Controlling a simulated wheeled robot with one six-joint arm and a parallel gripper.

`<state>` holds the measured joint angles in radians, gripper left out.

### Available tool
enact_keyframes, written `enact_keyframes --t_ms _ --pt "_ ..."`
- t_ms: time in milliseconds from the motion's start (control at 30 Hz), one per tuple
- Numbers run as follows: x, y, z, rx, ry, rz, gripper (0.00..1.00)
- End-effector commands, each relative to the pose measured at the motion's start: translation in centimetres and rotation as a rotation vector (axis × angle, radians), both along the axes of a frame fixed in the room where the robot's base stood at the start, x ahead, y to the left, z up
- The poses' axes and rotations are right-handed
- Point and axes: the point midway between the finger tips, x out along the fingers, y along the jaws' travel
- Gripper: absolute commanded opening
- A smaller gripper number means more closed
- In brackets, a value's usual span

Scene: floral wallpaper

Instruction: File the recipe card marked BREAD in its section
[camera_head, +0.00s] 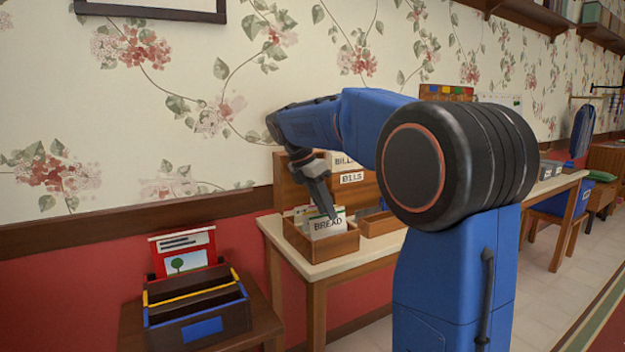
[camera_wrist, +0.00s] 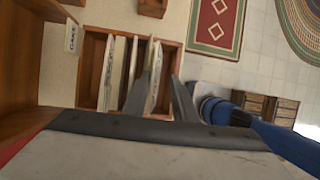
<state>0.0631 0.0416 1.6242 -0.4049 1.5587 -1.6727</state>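A white card marked BREAD (camera_head: 327,228) stands upright at the front of a wooden card box (camera_head: 346,243) on a pale-topped table. More cards stand behind it. In the wrist view the box (camera_wrist: 89,75) holds several upright cards seen edge-on. My gripper (camera_head: 328,212) points down at the box, its tips close to the BREAD card. In the wrist view my gripper (camera_wrist: 162,76) is open, its fingers apart around the frontmost card (camera_wrist: 154,82). That card lies nearer the left finger; whether it touches is unclear. Its face cannot be read there.
A second wooden tray (camera_head: 380,223) stands right of the box. A wooden organizer (camera_head: 291,184) with BILLS labels stands behind, against the wall. A dark sorter (camera_head: 196,303) with a red picture card (camera_head: 184,252) stands on a lower table at left. My arm hides part of the table.

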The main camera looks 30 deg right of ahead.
Motion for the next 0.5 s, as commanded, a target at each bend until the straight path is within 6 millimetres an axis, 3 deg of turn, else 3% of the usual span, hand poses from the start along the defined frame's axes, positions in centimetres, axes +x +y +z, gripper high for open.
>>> enact_keyframes --t_ms 300,500 --pt "0.6 2.5 5.7 0.001 0.004 -0.001 0.25" --pt "0.8 3.6 8.4 0.001 0.006 -0.002 0.25"
